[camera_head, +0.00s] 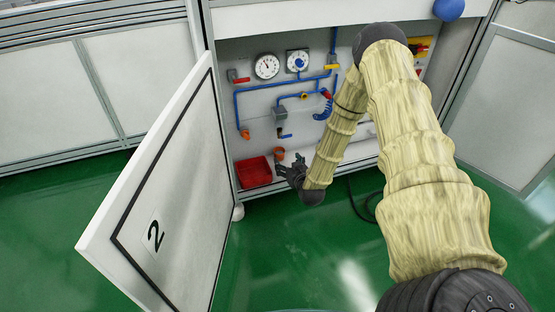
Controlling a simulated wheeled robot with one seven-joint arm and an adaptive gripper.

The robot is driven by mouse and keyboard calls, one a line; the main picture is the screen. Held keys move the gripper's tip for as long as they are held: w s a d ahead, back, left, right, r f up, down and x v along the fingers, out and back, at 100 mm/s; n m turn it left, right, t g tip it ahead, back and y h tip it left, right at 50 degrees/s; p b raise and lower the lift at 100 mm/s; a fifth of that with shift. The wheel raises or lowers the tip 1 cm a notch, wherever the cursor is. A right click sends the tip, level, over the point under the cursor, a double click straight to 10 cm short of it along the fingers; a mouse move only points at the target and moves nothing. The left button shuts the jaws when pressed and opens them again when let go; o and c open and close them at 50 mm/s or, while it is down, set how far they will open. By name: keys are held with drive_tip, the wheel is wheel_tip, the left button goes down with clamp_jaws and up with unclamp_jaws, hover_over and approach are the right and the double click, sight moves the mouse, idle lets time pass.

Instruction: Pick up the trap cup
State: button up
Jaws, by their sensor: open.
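A small orange cup (279,153), which looks like the trap cup, is low inside the open cabinet, below the grey block and its blue piping. My gripper (286,164) is dark, open and reaches into the cabinet from the right. Its fingers are just below and right of the orange cup in the picture. Nothing shows between the fingers. I cannot tell whether a finger touches the cup; they are small and close together here.
A red bin (253,172) stands on the cabinet floor left of my gripper. The white door marked 2 (160,205) stands open at the left. Blue pipes (237,106), gauges (267,66) and valves cover the back panel. Green floor (270,262) is clear in front.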

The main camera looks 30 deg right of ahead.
sight(281, 155)
drive_tip(key=x, duration=0.1)
drive_tip(key=b+x, duration=0.1)
drive_tip(key=x, duration=0.1)
drive_tip(key=b+x, duration=0.1)
drive_tip(key=x, duration=0.1)
drive_tip(key=shift+d+f, duration=0.1)
drive_tip(key=shift+d, duration=0.2)
drive_tip(key=w+b, duration=0.1)
drive_tip(key=w+f+b, duration=0.1)
drive_tip(key=w+b, duration=0.1)
drive_tip(key=shift+d+f, duration=0.3)
drive_tip(key=shift+f, duration=0.1)
drive_tip(key=shift+b+x, duration=0.65)
drive_tip(key=shift+x, duration=0.25)
drive_tip(key=shift+r, duration=0.2)
drive_tip(key=c, duration=1)
